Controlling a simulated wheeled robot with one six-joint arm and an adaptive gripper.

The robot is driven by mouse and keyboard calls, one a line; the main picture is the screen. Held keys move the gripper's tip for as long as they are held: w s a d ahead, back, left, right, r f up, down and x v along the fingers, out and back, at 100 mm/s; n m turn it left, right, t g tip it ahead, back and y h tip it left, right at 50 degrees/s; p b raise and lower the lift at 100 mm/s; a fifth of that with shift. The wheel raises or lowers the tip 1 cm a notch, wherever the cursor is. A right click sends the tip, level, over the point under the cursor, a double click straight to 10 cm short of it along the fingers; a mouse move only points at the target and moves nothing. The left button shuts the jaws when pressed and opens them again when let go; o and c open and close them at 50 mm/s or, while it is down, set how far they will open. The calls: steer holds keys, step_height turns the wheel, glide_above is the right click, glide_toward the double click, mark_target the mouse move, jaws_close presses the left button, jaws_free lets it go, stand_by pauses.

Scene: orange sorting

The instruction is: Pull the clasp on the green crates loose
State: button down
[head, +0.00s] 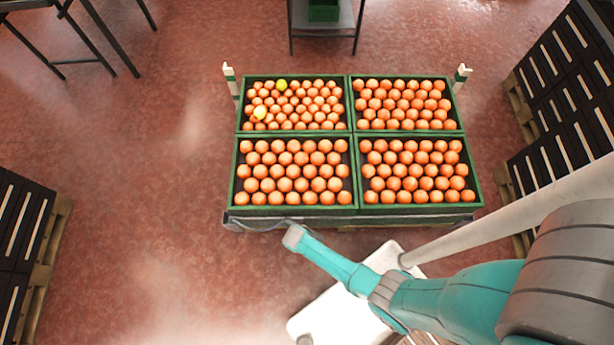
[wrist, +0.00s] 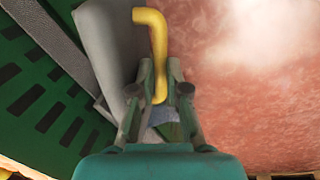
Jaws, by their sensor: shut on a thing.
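Four green crates, among them the front left crate (head: 237,175), stand in a two-by-two block on a low base, filled with oranges. In the wrist view, green slotted crate wall (wrist: 30,85) shows on the left. The clasp, a bent yellow handle (wrist: 156,30), sticks up between the fingers of my gripper (wrist: 160,75). My gripper is shut on it, beside a grey strap or post (wrist: 103,40). In the head view my gripper (head: 292,236) is at the front edge of the base; the clasp is too small to make out there.
Two yellowish fruits (head: 281,85) lie in the back left crate. Stacks of black crates on pallets stand at the left (head: 22,235) and right (head: 570,90). A dark table (head: 325,25) stands behind. Red floor is open on the left.

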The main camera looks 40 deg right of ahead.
steer(key=w+a+m+g, duration=0.1)
steer(key=w+a+m, duration=0.1)
steer(key=a+m, duration=0.3)
steer(key=shift+a+m, duration=0.4)
steer(key=shift+m, duration=0.9)
steer(key=shift+w, duration=0.15)
steer(key=c, duration=1.2)
jaws_free()
steer(key=shift+r, duration=0.15)
steer(key=r, duration=0.3)
steer(key=a+r, duration=0.1)
steer(key=r, duration=0.3)
steer(key=a+r, duration=0.1)
steer(key=r, duration=0.3)
steer(key=shift+w+a+r, duration=0.1)
steer(key=shift+w+r, duration=0.1)
steer(key=shift+r, duration=0.05)
